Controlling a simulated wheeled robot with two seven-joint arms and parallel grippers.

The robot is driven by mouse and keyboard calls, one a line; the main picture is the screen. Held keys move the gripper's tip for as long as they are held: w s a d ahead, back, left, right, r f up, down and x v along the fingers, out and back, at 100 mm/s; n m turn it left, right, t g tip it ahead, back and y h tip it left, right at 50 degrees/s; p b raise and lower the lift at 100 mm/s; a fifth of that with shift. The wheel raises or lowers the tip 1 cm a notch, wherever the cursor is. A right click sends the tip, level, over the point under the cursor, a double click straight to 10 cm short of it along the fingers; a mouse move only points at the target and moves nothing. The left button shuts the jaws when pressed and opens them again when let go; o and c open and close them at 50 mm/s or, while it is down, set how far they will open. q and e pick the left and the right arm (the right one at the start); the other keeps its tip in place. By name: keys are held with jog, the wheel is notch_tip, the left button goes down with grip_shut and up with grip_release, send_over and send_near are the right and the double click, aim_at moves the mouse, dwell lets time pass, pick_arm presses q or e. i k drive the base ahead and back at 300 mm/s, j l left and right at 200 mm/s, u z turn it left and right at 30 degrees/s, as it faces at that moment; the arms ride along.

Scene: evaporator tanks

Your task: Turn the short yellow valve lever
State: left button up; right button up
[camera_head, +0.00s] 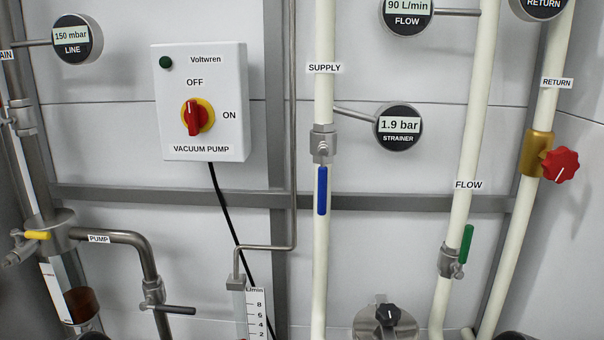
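The short yellow valve lever (37,235) is at the far left of the head view. It lies roughly level on a small grey metal side valve (20,247), which joins the wide pipe fitting (60,232) where the PUMP pipe branches off. Nothing touches the lever. No fingers of my left or right gripper show. Small dark rounded shapes at the bottom edge, left and right, are cut off, and I cannot tell what they are.
The PUMP pipe (130,238) bends down to a valve with a grey handle (180,309). A sight glass with brown liquid (82,303) is below the lever. The vacuum pump switch box (200,102), blue lever (322,190), green lever (467,244) and red knob (560,164) are farther right.

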aim_at(15, 233)
jog(key=u, duration=1.45)
